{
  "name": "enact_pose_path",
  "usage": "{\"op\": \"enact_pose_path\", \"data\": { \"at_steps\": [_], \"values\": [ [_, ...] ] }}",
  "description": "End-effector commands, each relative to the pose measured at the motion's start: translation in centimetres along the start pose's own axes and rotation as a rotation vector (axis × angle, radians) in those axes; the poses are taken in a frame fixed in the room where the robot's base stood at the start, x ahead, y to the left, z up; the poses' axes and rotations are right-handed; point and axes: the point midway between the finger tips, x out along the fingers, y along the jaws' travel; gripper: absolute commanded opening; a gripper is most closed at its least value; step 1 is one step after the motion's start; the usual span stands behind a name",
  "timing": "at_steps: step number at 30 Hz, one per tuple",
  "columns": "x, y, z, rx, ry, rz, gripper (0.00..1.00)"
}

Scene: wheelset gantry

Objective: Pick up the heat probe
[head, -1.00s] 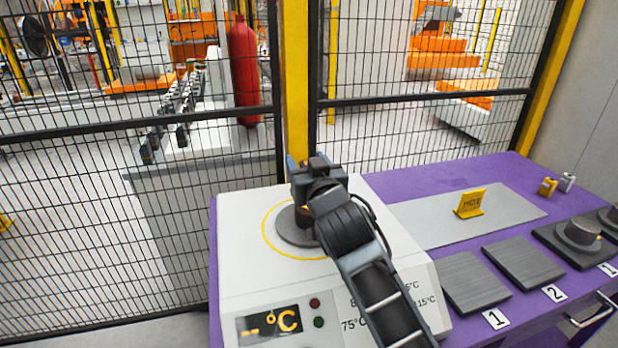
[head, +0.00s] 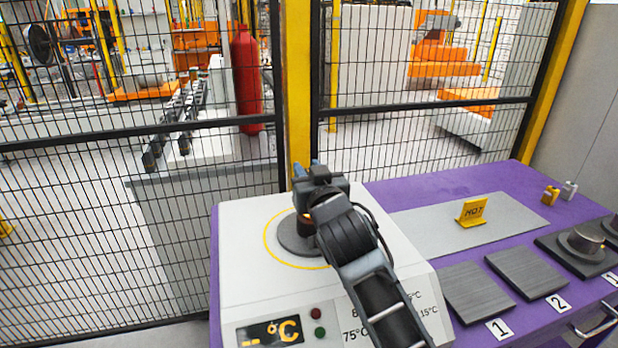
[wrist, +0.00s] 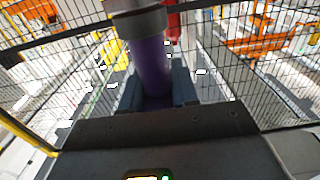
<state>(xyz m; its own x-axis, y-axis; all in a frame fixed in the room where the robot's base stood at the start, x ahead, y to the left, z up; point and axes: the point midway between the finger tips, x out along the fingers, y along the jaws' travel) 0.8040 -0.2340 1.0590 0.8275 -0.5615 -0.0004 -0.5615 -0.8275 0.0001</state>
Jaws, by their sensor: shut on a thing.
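The heat probe (wrist: 150,65) shows in the wrist view as a purple cylinder with a grey collar at its upper end. My gripper (wrist: 158,92) is shut on it, with a blue-grey finger on each side. In the head view my gripper (head: 308,169) is over the back of the white heater unit (head: 240,250), its fingertips pointing away toward the fence.
A dark round part (head: 293,238) sits on the heater inside a yellow ring, partly hidden by my arm. A mesh fence (head: 150,122) stands close behind. To the right, the purple table (head: 440,184) holds a yellow HOT sign (head: 472,210) and dark numbered pads (head: 527,270).

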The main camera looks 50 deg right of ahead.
Motion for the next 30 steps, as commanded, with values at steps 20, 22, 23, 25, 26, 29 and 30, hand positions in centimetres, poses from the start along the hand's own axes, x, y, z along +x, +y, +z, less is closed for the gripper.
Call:
{"op": "enact_pose_path", "data": {
  "at_steps": [20,22,23,25,26,29,30],
  "values": [
    [-4.2,7.2,-8.8,0.001,0.003,0.005,0.0],
    [-4.8,8.1,-9.4,0.001,0.003,0.003,0.0],
    [-5.0,8.4,-9.7,0.0,0.003,0.003,0.0],
    [-5.4,9.1,-10.1,0.001,0.002,0.004,0.0],
    [-5.5,9.3,-10.3,0.001,0.002,0.003,0.0],
    [-5.8,9.8,-10.6,0.0,0.002,0.002,0.0],
    [-5.9,9.9,-10.7,0.0,0.001,0.001,0.0]
  ]
}}
